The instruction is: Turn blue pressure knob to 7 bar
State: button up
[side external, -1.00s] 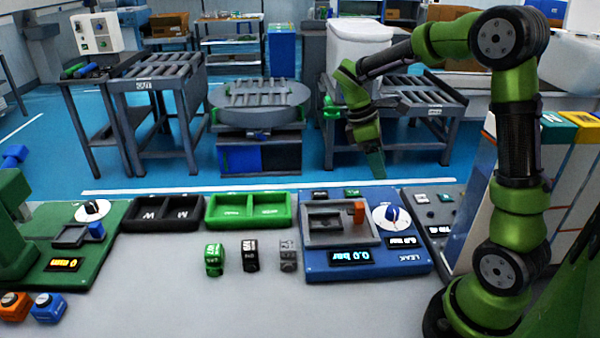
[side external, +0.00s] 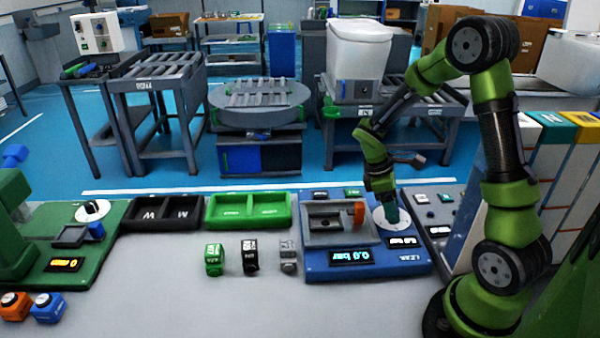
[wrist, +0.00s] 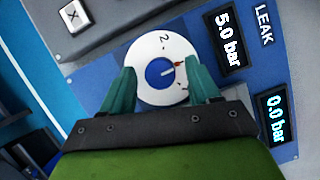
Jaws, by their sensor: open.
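The blue pressure knob (wrist: 160,73) sits in the centre of a round white dial (wrist: 145,52) on the blue LEAK panel (side external: 318,270). A small red pointer shows at its edge. My gripper (wrist: 161,66) is open, with one teal finger on each side of the knob, over the dial. I cannot tell whether the fingers touch it. In the side view my gripper (side external: 390,212) points down at the dial (side external: 379,224) and hides the knob. In the wrist view a display beside the dial (wrist: 229,40) reads 5.0 bar, and another display (wrist: 276,106) reads 0.0 bar.
A grey fixture with an orange handle (side external: 358,212) stands left of the dial. A grey panel (side external: 440,205) with buttons lies to the right. Small green, black and grey blocks (side external: 250,256) stand on the table left of the panel.

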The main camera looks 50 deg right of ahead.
jog(key=shift+c, duration=0.4)
jog(key=c, duration=0.9)
jog(key=shift+c, duration=0.2)
jog(key=shift+m, duration=0.3)
jog(key=m+y, duration=0.1)
jog(key=m, duration=0.1)
jog(key=m+y, duration=0.1)
jog(key=m, duration=0.2)
jog(key=shift+w+d+g, duration=0.1)
jog(key=shift+d+g, duration=0.05)
jog(key=shift+g, duration=0.15)
jog(key=m+y, duration=0.1)
jog(key=m, duration=0.2)
jog(key=m+y, duration=0.1)
jog(key=m, duration=0.2)
jog(key=shift+d, duration=0.15)
jog(key=shift+m, duration=0.3)
jog(key=o, duration=1)
